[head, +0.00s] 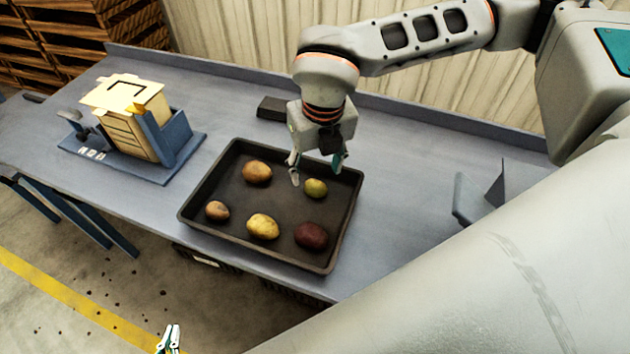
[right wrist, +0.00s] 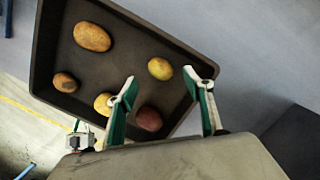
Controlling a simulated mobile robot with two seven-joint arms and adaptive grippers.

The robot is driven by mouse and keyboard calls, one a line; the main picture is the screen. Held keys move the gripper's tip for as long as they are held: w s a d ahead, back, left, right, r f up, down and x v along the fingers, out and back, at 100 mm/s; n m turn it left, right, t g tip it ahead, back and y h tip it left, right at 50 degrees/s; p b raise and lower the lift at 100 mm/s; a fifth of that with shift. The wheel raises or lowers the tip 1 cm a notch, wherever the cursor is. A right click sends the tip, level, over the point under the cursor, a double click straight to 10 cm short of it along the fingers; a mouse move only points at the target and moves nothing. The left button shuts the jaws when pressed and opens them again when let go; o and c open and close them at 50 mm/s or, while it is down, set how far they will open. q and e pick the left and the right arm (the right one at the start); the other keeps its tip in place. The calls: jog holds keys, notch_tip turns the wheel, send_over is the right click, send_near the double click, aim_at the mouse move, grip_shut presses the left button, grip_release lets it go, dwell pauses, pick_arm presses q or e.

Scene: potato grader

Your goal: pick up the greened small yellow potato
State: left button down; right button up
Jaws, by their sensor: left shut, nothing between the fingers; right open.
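The greened small yellow potato (head: 316,188) is yellow-green and lies in the back right part of the dark tray (head: 188,212). It also shows in the right wrist view (right wrist: 160,69), beyond and between the fingertips. My right gripper (head: 317,174) is open and empty, above the back of the tray, with its fingers pointing down around the potato's far side. In the right wrist view its two fingers (right wrist: 161,80) are spread apart. I cannot tell the exact height gap. My left gripper (head: 168,338) is shut and empty at the bottom edge of the head view, below the table and away from the tray.
The tray also holds a brown-yellow potato (head: 257,172), a small brown potato (head: 217,210), a yellow potato (head: 263,226) and a red potato (head: 311,236). A carton in a blue stand (head: 135,110) is at left. A dark block (head: 272,107) lies behind the tray.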

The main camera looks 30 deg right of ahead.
aim_at(316, 184)
jog(key=f+p, duration=0.1)
jog(key=f, duration=0.5)
jog(key=shift+w, duration=0.2)
jog(key=shift+d, duration=0.1)
jog(key=c, duration=1.2)
